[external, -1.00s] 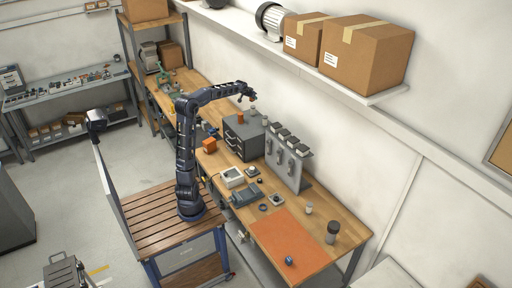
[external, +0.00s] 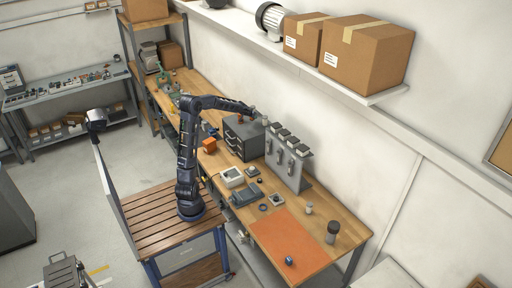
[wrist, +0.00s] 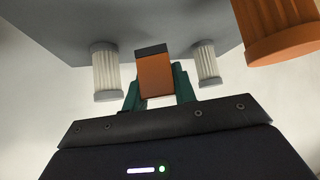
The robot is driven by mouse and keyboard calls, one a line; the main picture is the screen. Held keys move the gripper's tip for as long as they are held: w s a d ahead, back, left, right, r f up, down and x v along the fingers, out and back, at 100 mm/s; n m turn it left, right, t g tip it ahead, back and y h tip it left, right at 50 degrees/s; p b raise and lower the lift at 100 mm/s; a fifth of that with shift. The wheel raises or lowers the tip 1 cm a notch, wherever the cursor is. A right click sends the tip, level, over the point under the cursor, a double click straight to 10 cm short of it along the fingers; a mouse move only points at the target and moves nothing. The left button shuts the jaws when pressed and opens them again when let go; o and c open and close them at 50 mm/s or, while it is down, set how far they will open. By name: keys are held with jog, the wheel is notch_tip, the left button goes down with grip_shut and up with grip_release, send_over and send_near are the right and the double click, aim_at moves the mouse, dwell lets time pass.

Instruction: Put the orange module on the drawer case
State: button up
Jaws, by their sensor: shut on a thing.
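The orange module (wrist: 155,78), a small block with a dark end, is between the two green fingers of my gripper (wrist: 158,88) in the wrist view. My gripper is shut on it. In the external view my gripper (external: 254,113) is low over the top of the dark grey drawer case (external: 240,139), which stands on the bench. The case's grey top (wrist: 120,25) fills the upper wrist view behind the module. I cannot tell whether the module touches it. The module itself is hidden or too small to make out in the external view.
Two white ribbed cylinders with grey caps (wrist: 106,72) (wrist: 206,62) flank the module closely. A larger orange ribbed cylinder (wrist: 278,28) is at the right. An orange box (external: 209,145) sits on the bench beside the case; a grey panel (external: 287,163) stands right of it.

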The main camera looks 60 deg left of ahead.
aim_at(253, 125)
jog(key=shift+f, duration=2.45)
jog(key=o, duration=1)
jog(key=shift+f, duration=0.1)
jog(key=shift+r, duration=0.2)
jog(key=v, duration=1.2)
jog(key=shift+d, duration=0.1)
